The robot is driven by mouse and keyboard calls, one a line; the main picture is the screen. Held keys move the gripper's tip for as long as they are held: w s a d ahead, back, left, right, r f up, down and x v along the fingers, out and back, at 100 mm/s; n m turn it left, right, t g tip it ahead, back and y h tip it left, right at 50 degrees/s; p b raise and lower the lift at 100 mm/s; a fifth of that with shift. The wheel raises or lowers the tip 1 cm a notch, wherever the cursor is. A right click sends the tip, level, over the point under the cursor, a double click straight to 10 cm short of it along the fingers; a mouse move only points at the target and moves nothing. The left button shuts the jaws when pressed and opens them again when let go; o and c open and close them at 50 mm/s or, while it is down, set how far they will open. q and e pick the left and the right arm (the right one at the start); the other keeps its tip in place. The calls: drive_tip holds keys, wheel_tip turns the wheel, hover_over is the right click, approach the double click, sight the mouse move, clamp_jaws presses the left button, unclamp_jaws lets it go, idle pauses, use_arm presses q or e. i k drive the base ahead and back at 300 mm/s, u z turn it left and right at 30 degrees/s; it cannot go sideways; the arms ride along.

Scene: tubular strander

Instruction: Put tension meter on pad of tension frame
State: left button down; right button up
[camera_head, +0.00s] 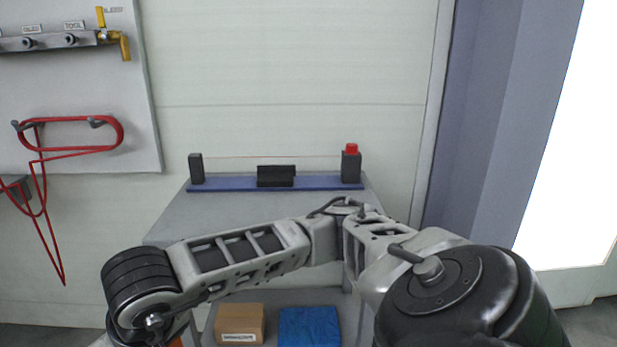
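The tension frame is a long blue base (225,184) on the grey table top, with a dark post (196,169) at its left end and a dark post (350,167) with a red knob (351,149) at its right end. A thin reddish wire (270,157) runs between the posts. A dark block (276,177) stands mid-base under the wire. I cannot tell whether it is only the pad or includes the tension meter; no separate meter can be made out. My arm links cover the table's front. Neither gripper's fingers can be seen.
The grey table top (215,212) is bare left of my arm. On the lower shelf lie a cardboard box (239,324) and a blue item (309,326). A red hose (75,119) hangs on the left wall panel, below a grey rail (50,42) with a yellow valve (124,46).

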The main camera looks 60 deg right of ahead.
sight(276, 176)
drive_tip(key=z, duration=1.05)
drive_tip(key=i, duration=0.4)
